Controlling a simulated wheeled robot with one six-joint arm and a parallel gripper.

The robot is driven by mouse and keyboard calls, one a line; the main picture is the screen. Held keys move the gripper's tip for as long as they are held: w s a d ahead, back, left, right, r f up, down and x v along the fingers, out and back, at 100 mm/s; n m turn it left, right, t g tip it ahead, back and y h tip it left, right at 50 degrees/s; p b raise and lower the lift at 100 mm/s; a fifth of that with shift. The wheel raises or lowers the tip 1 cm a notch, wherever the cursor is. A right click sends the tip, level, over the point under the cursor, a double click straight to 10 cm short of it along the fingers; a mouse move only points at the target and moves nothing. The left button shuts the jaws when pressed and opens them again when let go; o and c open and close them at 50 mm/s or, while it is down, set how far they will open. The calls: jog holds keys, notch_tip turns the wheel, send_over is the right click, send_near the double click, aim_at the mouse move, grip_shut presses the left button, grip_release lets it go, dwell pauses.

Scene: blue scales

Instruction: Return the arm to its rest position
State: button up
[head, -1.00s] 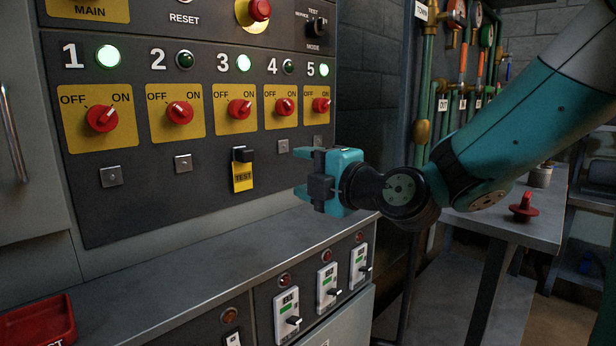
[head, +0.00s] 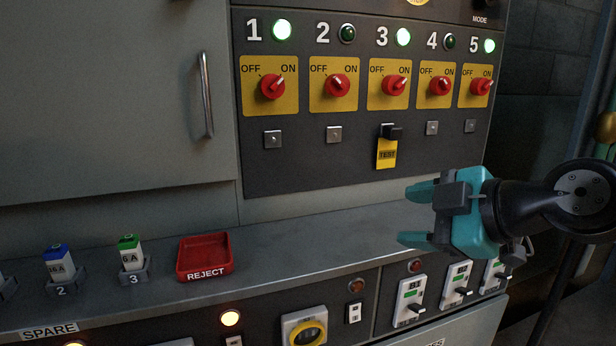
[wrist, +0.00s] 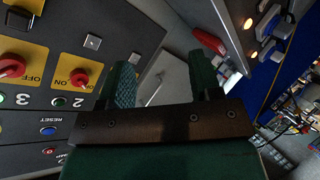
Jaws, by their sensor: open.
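My gripper (head: 420,216) is teal with a dark body and shows at the right of the head view, in front of the grey ledge and below the switch panel. Its two fingers point left and stand apart, with nothing between them. In the wrist view my gripper (wrist: 160,82) also shows its two fingers apart and empty. The dark wrist joint (head: 575,195) of my arm is at the right edge; the rest of my arm is out of the head view.
The panel (head: 300,170) carries several red rotary switches and a yellow TEST tag (head: 387,153). A red REJECT tray (head: 205,257) and fuses, one green-topped (head: 130,252) and one blue-topped (head: 60,262), stand on the ledge (head: 320,250). Breakers (head: 409,301) are below my gripper.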

jog(key=s+f+m+g+h, duration=0.25)
jog(key=s+m+g, duration=0.25)
jog(key=s, duration=0.4)
jog(key=s+f+m+g+h, duration=0.2)
jog(key=s+f+m+g, duration=0.1)
jog(key=s+m+g, duration=0.4)
notch_tip(320, 180, up, 24)
jog(key=n+t+p, duration=0.1)
jog(key=t+p, duration=0.1)
jog(key=p, duration=2.3)
jog(key=shift+s+a, duration=0.25)
jog(key=shift+s, duration=0.15)
jog(key=shift+r+y, duration=0.1)
jog(key=shift+y, duration=0.15)
